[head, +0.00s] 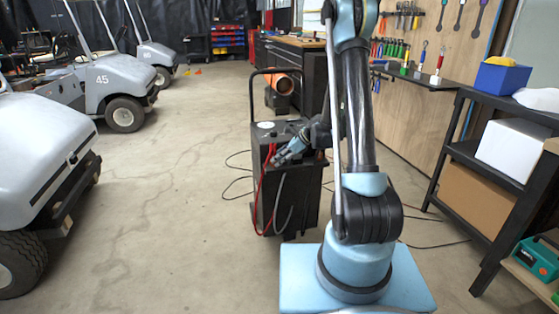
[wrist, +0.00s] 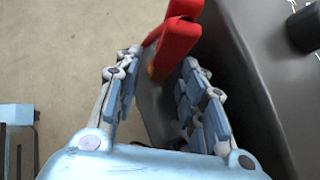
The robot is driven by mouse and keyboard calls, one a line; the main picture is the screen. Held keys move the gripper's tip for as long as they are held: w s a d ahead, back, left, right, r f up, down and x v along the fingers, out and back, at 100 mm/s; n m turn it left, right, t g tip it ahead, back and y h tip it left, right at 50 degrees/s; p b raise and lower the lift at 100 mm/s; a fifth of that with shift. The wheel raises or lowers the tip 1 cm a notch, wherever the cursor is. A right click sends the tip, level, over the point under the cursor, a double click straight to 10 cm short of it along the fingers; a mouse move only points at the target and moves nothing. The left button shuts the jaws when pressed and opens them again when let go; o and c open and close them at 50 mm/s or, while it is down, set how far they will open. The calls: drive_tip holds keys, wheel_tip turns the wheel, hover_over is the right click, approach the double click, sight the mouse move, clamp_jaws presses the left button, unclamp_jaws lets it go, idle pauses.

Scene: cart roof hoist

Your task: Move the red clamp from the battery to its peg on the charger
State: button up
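The red clamp (wrist: 177,42) shows at the top of the wrist view, its handles between and just beyond my fingertips, close beside the charger's dark edge. My gripper (wrist: 162,62) has its fingers apart on either side of it, with a visible gap. Contact is hard to judge. In the head view my gripper (head: 279,159) is at the upper front of the charger (head: 302,196), a dark upright box with a tall handle. A red cable (head: 259,190) hangs down its front left. The charger also fills the right of the wrist view (wrist: 275,60). The peg and battery cannot be made out.
White golf carts (head: 120,77) stand along the left. A black shelf unit (head: 486,165) with boxes is at the right. An orange cylinder (head: 284,85) is behind the charger. Thin cables (head: 238,184) lie on the floor.

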drive_tip(key=v, duration=1.2)
